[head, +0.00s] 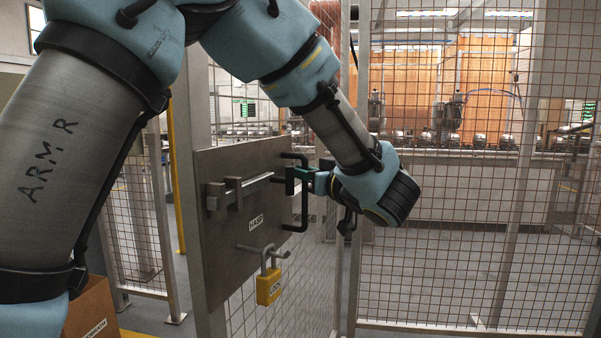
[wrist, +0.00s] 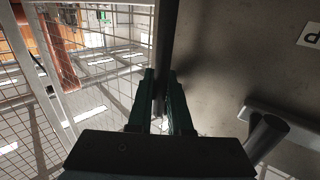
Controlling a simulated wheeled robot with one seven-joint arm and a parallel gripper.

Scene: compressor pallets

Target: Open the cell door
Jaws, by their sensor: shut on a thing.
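The cell door is a mesh frame with a flat grey-brown plate (head: 225,160) on it. A black D-shaped pull handle (head: 304,208) stands out from the plate's right edge. My gripper (head: 297,173) is shut on the handle's upright bar; in the wrist view the dark bar (wrist: 165,45) runs between the fingers (wrist: 161,95). A grey sliding bolt (head: 237,192) crosses the plate left of the handle. A yellow padlock (head: 269,286) hangs by its shackle from a rod below the "HASP" label (head: 256,222). I cannot tell whether the door is ajar.
Mesh fencing (head: 450,230) stands to the right, with a post (head: 359,160) beside the door. A cardboard box (head: 92,310) is at the lower left. Beyond the mesh are a long bench (head: 460,155) and orange panels (head: 490,70). Grey floor (head: 420,270) behind the mesh looks clear.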

